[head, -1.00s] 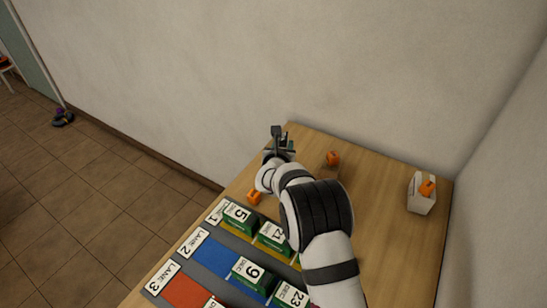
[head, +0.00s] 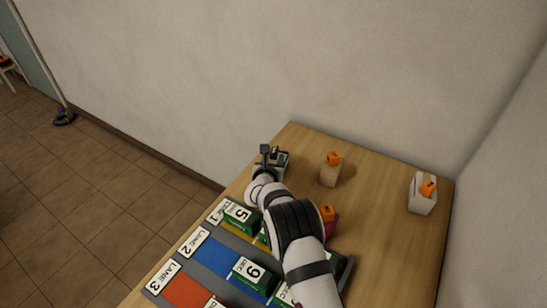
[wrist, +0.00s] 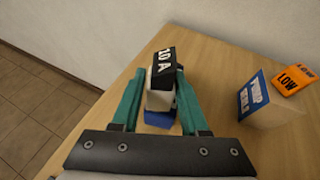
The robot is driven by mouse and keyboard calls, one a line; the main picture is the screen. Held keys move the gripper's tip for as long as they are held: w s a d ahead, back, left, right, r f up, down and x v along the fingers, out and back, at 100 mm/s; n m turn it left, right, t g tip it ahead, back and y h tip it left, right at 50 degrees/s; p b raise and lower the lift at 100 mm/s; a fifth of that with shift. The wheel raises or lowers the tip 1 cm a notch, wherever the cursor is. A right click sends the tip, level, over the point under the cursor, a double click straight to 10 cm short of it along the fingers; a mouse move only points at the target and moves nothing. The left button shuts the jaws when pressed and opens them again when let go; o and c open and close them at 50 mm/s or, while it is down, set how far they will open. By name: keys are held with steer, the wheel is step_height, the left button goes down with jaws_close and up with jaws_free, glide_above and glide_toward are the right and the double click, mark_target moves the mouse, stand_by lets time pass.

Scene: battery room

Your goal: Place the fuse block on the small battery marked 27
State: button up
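A block marked 10 A (wrist: 162,72), with a black top, a pale body and blue low down, stands between the teal fingers of my gripper (wrist: 160,78) in the wrist view. I take it for the fuse block. The fingertips lie close along both its sides, but contact is not clear. In the head view my gripper (head: 271,154) is at the table's far left edge, and the block is hard to make out. No battery marked 27 is readable. Green batteries marked 5 (head: 239,215) and 9 (head: 251,272) sit on the lane board; my arm hides part of it.
The head view shows this tan box (head: 330,174), a white box (head: 422,194) with an orange piece, and another orange piece (head: 327,213). A wall borders the table.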

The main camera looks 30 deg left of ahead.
steer(key=shift+o, duration=1.4)
